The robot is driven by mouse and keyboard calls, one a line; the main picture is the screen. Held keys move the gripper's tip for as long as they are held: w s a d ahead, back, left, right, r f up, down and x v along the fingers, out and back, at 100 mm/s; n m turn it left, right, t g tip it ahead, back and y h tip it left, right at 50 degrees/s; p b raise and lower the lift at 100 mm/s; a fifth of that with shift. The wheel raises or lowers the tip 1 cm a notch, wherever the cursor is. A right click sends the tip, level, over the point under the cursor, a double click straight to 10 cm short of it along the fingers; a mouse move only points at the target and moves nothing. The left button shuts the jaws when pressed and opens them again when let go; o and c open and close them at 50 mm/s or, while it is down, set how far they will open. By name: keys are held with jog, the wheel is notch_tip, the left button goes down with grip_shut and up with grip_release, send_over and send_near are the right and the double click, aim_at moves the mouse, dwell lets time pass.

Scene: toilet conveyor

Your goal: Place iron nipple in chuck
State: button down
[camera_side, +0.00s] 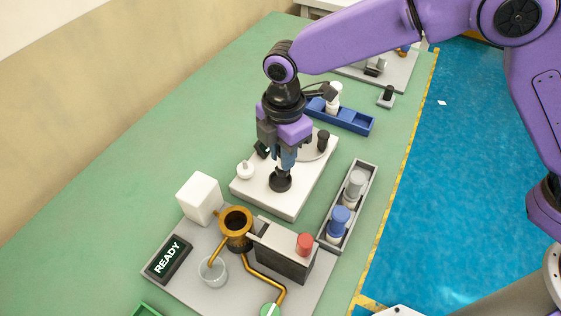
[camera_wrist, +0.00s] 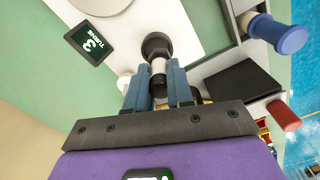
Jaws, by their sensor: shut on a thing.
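My gripper (camera_side: 285,166) points down over the white base plate, just above the black round chuck (camera_side: 280,183). In the wrist view my blue fingers (camera_wrist: 159,82) are shut on the iron nipple (camera_wrist: 158,67), a short pale grey cylinder. Its far end meets or overlaps the black chuck (camera_wrist: 156,44) in that view; I cannot tell how deep it sits. In the side view the fingers hide the nipple. The white base plate (camera_side: 271,203) carries the chuck. A small screen (camera_wrist: 90,44) beside it reads "TURNS 3".
A white knob (camera_side: 245,171) and a black post (camera_side: 323,141) stand near the chuck. A grey tray (camera_side: 335,249) with grey-topped and blue-topped pieces lies right. A blue tray (camera_side: 357,122) is behind. In front are a brass cup (camera_side: 236,221), a red-buttoned box (camera_side: 281,256) and a "READY" screen (camera_side: 167,259).

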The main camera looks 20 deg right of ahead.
jog(key=shift+w+a+f, duration=0.2)
jog(key=shift+a+f, duration=0.05)
jog(key=shift+f, duration=1.6)
jog(key=shift+f, duration=0.15)
jog(key=c, duration=1)
grip_release()
notch_tip(320, 180, up, 12)
jog(key=shift+r, duration=0.15)
